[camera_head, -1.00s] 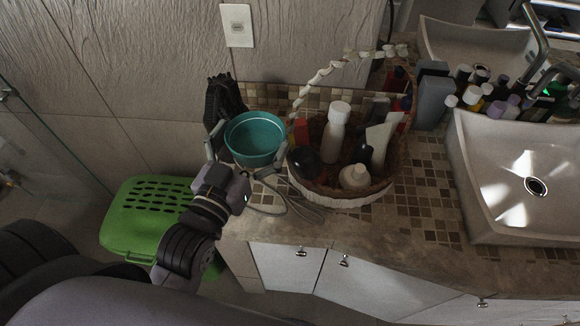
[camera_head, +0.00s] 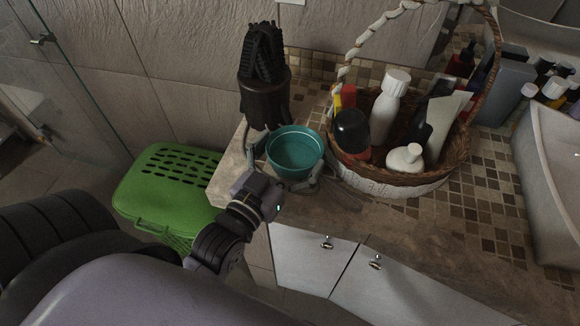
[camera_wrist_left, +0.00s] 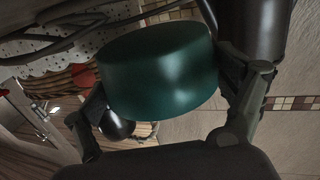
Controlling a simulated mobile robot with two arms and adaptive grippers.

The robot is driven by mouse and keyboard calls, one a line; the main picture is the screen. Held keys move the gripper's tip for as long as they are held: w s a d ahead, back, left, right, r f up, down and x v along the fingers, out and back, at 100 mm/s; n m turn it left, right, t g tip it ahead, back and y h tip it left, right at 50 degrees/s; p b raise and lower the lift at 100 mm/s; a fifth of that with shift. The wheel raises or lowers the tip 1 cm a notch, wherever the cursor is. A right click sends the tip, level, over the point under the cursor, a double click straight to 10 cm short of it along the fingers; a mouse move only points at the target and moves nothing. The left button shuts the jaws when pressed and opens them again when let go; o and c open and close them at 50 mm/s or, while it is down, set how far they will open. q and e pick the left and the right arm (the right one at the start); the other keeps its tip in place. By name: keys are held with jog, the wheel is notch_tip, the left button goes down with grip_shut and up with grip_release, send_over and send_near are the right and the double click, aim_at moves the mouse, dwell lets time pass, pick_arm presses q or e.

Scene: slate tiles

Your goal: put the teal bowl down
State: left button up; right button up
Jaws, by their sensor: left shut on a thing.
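The teal bowl (camera_head: 295,152) is round and upright with its open top up. It is at the left end of the counter, in front of a dark brush holder. My left gripper (camera_head: 284,163) has one finger on each side of the bowl and is shut on it. In the left wrist view the bowl (camera_wrist_left: 157,70) sits between the two fingers. I cannot tell whether its base touches the counter (camera_head: 315,215). My right gripper is not in view.
The dark brush holder (camera_head: 264,95) stands just behind the bowl. A wicker basket (camera_head: 400,183) of bottles is close on the right. A green hamper (camera_head: 165,185) stands on the floor to the left. The counter strip in front is bare.

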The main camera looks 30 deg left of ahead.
aim_at(290, 164)
pick_arm(q)
jog(key=shift+f, duration=1.9)
jog(key=o, duration=1.1)
jog(key=shift+f, duration=0.15)
